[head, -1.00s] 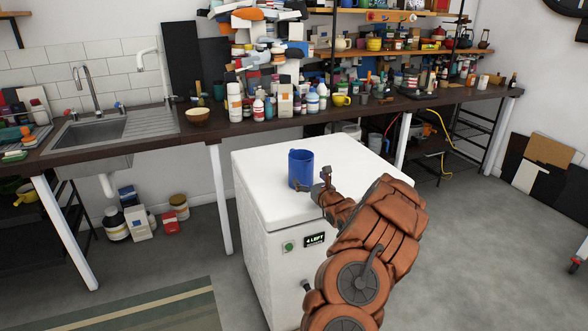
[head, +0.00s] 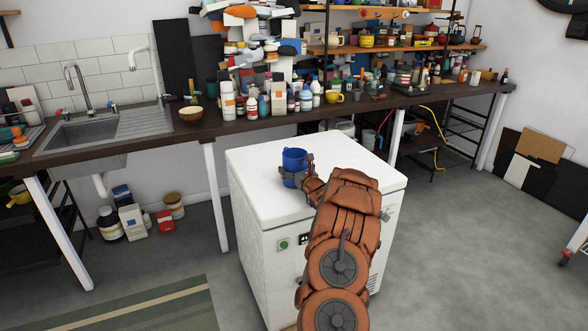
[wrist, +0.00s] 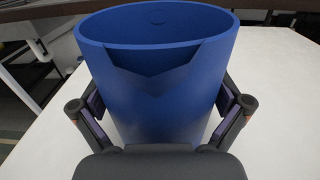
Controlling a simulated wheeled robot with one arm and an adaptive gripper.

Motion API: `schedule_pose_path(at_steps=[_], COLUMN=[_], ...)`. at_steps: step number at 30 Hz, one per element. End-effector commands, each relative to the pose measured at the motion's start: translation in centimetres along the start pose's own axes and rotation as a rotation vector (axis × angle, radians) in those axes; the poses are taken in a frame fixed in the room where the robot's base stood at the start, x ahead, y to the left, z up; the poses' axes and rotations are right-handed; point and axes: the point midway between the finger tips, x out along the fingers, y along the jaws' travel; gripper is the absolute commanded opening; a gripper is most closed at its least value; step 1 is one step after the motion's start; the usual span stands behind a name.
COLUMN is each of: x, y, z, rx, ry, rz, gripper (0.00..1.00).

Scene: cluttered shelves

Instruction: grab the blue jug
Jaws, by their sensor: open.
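The blue jug (head: 294,159) stands upright on the white top of a cabinet (head: 255,160). My gripper (head: 296,173) is at the jug's near side, with its fingers low around it. In the wrist view the jug (wrist: 160,75) fills the middle, its open rim up. The gripper (wrist: 163,117) is open there, with one finger on each side of the jug. The left finger pad looks very close to the wall; I cannot tell whether either pad touches. The jug's lower front is hidden behind the gripper's palm.
A dark counter (head: 190,135) crowded with bottles, jars and a wooden bowl (head: 190,114) runs behind the cabinet. A sink (head: 85,131) is at the left. The rest of the white top is clear. Open floor (head: 450,260) lies at the right.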

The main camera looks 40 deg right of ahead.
Motion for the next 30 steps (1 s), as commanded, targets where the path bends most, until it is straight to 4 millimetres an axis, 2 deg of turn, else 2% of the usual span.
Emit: schedule_pose_path(at_steps=[7, 24, 30], x=[0.06, 0.04, 0.05], y=[0.01, 0.02, 0.02], z=[-0.05, -0.11, -0.07], rx=[0.001, 0.0, 0.0], ry=[0.001, 0.002, 0.001], rz=[0.0, 0.0, 0.0], gripper=[1.0, 0.41, 0.39])
